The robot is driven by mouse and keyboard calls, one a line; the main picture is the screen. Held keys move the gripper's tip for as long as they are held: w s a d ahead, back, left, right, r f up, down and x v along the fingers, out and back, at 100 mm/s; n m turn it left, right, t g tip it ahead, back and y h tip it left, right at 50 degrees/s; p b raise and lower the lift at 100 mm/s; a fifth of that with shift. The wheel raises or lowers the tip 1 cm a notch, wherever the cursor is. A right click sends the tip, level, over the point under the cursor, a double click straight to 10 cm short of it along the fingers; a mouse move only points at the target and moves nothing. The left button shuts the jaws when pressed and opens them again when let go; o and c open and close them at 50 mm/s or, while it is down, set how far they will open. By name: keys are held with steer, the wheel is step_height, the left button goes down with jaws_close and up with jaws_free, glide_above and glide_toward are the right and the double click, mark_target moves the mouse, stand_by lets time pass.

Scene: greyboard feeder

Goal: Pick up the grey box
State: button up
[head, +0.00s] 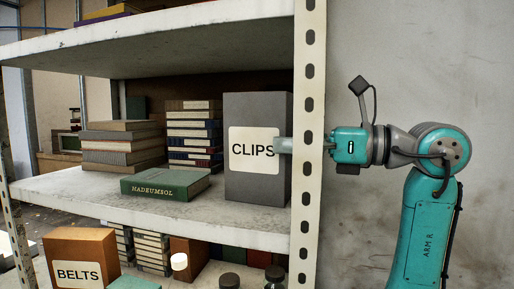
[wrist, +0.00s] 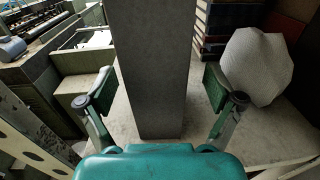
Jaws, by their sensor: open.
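The grey box (head: 258,107) stands upright on the middle shelf, with a white label reading CLIPS on its front. In the wrist view the grey box (wrist: 155,70) rises between my two fingers. My gripper (wrist: 158,90) is open, with one finger on each side of the box and a gap showing on both sides. In the head view my gripper (head: 285,145) reaches in from the right past the shelf post, one finger in front of the box's label side. The far finger is hidden there.
The perforated shelf post (head: 309,120) stands close to the box's right. A green book (head: 165,183) lies left of the box, with book stacks (head: 194,130) behind. The upper shelf (head: 200,40) is overhead. A pale lumpy object (wrist: 257,65) shows beyond my right finger. A BELTS box (head: 80,255) sits below.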

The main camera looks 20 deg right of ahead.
mark_target(259, 137)
steer(key=shift+r+x, duration=0.15)
steer(key=shift+x, duration=1.15)
steer(key=shift+r+x, duration=0.15)
steer(key=shift+x, duration=1.2)
steer(key=shift+s+a, duration=0.1)
steer(key=shift+s, duration=0.05)
steer(key=c, duration=1.4)
